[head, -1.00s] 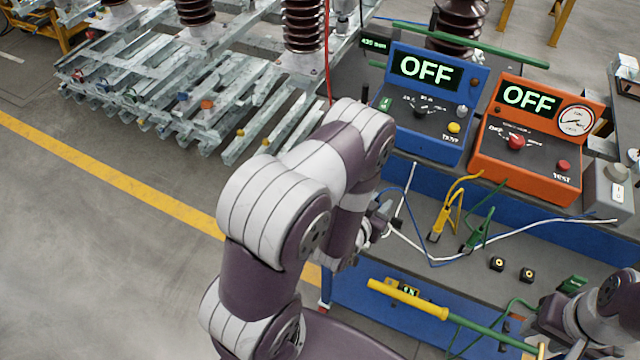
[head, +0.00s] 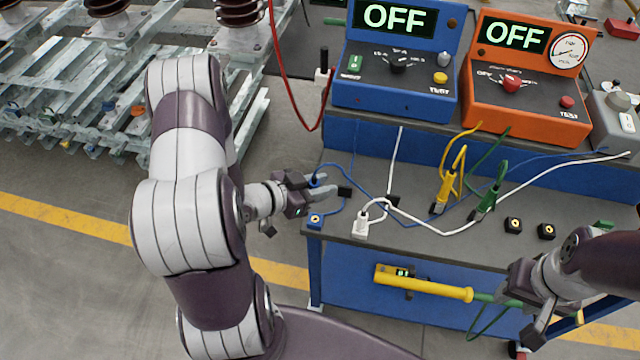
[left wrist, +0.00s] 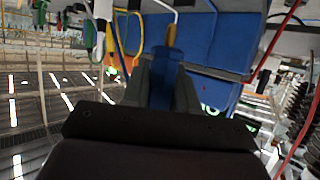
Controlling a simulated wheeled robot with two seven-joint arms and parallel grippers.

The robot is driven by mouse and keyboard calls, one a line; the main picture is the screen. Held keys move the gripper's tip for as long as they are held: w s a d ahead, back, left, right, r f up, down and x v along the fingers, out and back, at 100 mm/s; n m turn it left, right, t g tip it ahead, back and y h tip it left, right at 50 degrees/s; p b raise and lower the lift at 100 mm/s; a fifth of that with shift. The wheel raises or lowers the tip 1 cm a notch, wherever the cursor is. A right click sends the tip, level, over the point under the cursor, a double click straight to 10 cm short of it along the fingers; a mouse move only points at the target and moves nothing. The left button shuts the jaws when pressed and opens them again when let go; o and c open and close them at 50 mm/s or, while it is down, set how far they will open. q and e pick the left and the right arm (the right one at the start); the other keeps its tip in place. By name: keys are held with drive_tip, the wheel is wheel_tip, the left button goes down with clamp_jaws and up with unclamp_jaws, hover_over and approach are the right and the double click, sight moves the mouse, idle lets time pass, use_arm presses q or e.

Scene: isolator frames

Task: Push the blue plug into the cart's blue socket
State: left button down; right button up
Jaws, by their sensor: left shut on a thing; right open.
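The blue plug (head: 315,181) is between the fingers of my left gripper (head: 322,187), mostly hidden by them, at the left end of the cart. In the left wrist view the blue plug (left wrist: 165,62) sits between the two shut fingers. The blue socket (head: 315,221) is a small blue block with a round hole on the left front corner of the cart top (head: 405,236). My left gripper is above and behind it in the picture, with the plug apart from it. My right gripper (head: 517,298) is open at the lower right, near the rod's green end.
A white plug (head: 361,228) stands right of the blue socket. Yellow (head: 448,190) and green (head: 489,200) clamps and loose cables lie behind. Blue (head: 395,95) and orange (head: 525,119) testers reading OFF stand on the shelf. A yellow rod (head: 425,286) hangs at the front.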

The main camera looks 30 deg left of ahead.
use_arm(q)
drive_tip(key=b, duration=0.4)
hover_over(320, 217)
wheel_tip(320, 217, down, 6)
drive_tip(key=shift+w+r, duration=0.15)
drive_tip(key=shift+r, duration=0.05)
drive_tip(key=shift+r+p, duration=0.1)
drive_tip(key=shift+p, duration=0.25)
idle(1.4)
drive_tip(key=shift+f+b, duration=1.15)
drive_tip(key=shift+f, duration=0.4)
drive_tip(key=c, duration=0.8)
unclamp_jaws()
drive_tip(key=shift+r, duration=0.1)
